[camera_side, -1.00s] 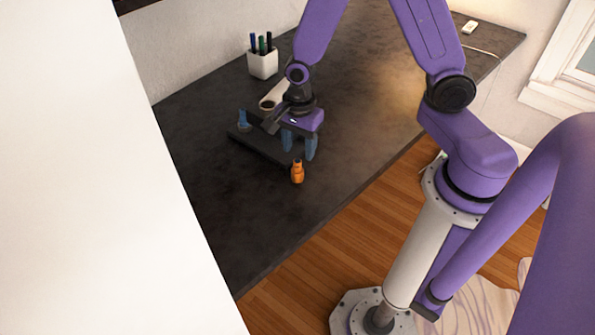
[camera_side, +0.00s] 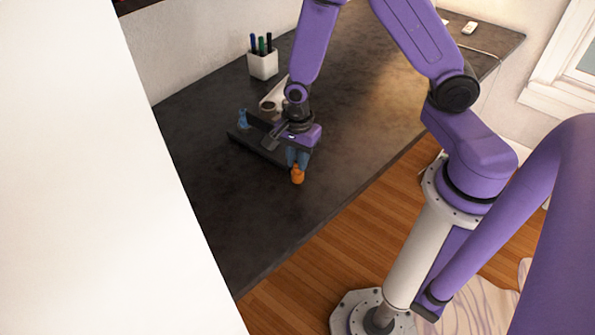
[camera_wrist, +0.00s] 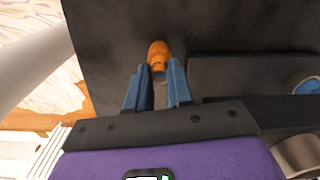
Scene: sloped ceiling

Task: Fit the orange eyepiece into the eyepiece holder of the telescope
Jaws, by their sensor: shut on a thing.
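The orange eyepiece (camera_side: 297,175) stands on the dark table in the side view, right below my gripper (camera_side: 297,160). In the wrist view the eyepiece (camera_wrist: 159,54) shows at the tips of my blue fingers (camera_wrist: 159,78). The fingers are closed in on its upper part, which they partly hide. A dark flat block (camera_side: 252,142) lies left of and behind my gripper, with a blue piece (camera_side: 243,118) standing on it. The block also shows at the right in the wrist view (camera_wrist: 240,72). I cannot tell which part is the telescope's eyepiece holder.
A white cup with pens (camera_side: 263,65) stands near the wall. A pale cylinder (camera_side: 275,95) lies behind my gripper, partly hidden. The dark table (camera_side: 215,200) is clear in front and to the left, and its front edge is near the eyepiece.

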